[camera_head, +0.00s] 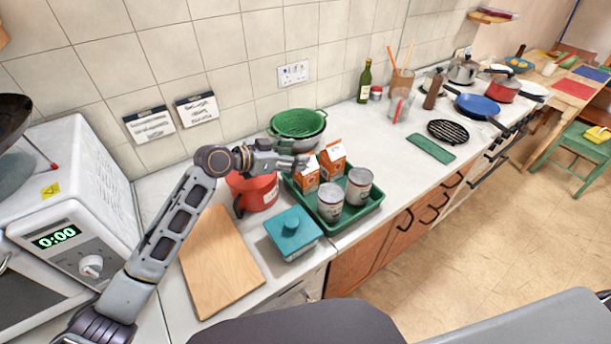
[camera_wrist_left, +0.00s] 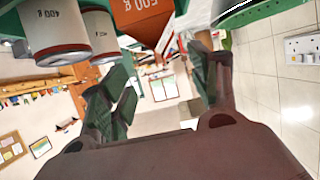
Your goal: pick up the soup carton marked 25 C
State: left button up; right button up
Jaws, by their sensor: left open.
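Two orange-and-white cartons stand in a green tray (camera_head: 374,204) on the counter: a front-left carton (camera_head: 309,178) and a back-right carton (camera_head: 333,159). I cannot read a 25 C mark on either. My left gripper (camera_head: 303,162) reaches from the left to the top of the front-left carton and partly covers it. In the left wrist view the gripper (camera_wrist_left: 160,90) is open, with nothing seen between its fingers. An orange carton marked 500 g (camera_wrist_left: 145,15) shows at the top edge, beyond the fingertips; most of it is out of frame. My right gripper is not in view.
Two cans, one at the front (camera_head: 330,203) and one at right (camera_head: 359,186), share the tray. A red pot (camera_head: 257,192) stands left of it, a green colander (camera_head: 298,123) behind, and a teal-lidded box (camera_head: 292,231) and cutting board (camera_head: 218,262) in front.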

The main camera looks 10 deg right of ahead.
aim_at(306, 172)
pick_arm(q)
jog(key=shift+p+x, duration=0.75)
jog(key=shift+x, duration=1.8)
jog(key=shift+a+f, duration=0.1)
jog(key=shift+f, duration=0.1)
